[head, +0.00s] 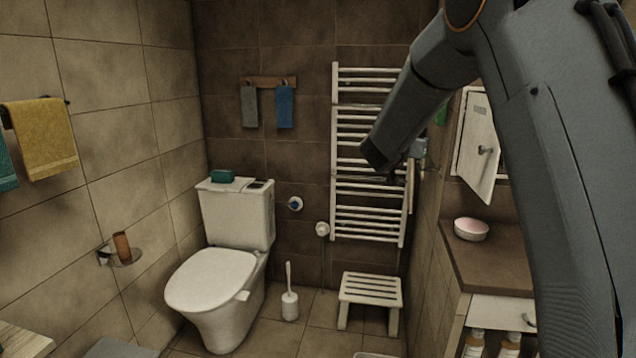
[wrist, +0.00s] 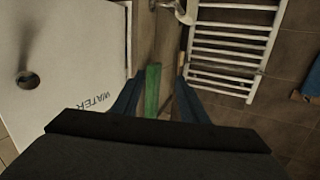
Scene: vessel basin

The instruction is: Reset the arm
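My gripper (wrist: 160,88) shows at the lower middle of the wrist view, with two blue fingers spread apart. A narrow green thing (wrist: 152,92) shows between the fingers, nearer the left one. A gap shows between it and the right finger, and I cannot tell whether it touches the left one. In the head view my arm comes in from the right and reaches up and over toward the towel radiator. My gripper there is small, dark and mostly hidden by the arm. A green patch (head: 441,114) shows just right of the arm.
A white towel radiator (head: 368,226) is on the back wall, with a white step stool (head: 371,289) below. A toilet (head: 212,282) stands left. An open white cabinet door (head: 474,150) and a counter (head: 500,259) with a pink bowl (head: 471,229) are near my arm.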

